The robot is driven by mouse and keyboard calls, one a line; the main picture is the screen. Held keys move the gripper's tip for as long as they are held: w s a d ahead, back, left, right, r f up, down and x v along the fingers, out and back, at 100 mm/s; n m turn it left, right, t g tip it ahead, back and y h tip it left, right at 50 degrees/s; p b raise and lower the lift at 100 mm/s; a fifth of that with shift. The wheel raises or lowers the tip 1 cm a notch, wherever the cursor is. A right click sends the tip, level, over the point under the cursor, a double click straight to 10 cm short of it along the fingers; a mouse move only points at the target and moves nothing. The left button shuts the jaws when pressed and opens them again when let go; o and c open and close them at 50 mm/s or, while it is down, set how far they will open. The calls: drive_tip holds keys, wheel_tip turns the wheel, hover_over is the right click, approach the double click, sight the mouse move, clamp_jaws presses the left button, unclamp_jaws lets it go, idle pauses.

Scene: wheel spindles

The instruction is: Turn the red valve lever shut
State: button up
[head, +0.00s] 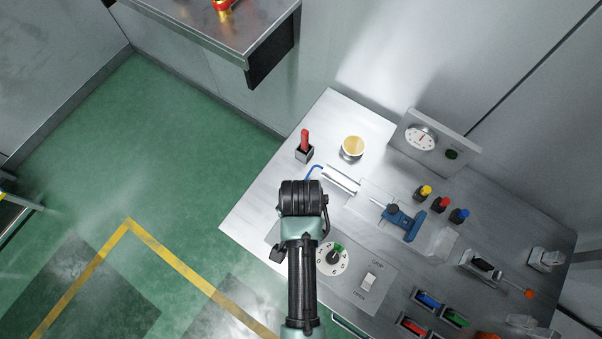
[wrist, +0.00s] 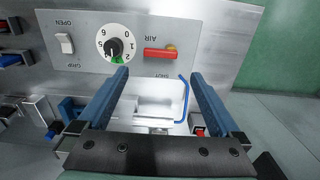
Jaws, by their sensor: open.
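The red valve lever (wrist: 160,55) is on the grey control panel (wrist: 215,50) in the wrist view, between the words AIR and SHUT. It lies sideways in that picture, with its round end at the right. My gripper (wrist: 158,75) is open, its two blue fingers spread wide, with nothing held between them. In the wrist view the lever appears just beyond the fingertips, between their lines. I see no contact. In the head view my arm hides the lever and the fingers.
A numbered dial (head: 332,259) and a white rocker switch (head: 369,282) share the panel. A blue bent rod (wrist: 185,100) is near the right finger. A red-handled item (head: 305,140), a gauge (head: 421,138) and a blue clamp (head: 402,222) stand on the bench. Green floor is clear at left.

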wheel_tip(320, 180, down, 10)
drive_tip(key=shift+w+f, duration=0.1)
drive_tip(key=shift+w, duration=0.05)
idle(0.4)
drive_tip(key=c, duration=1.2)
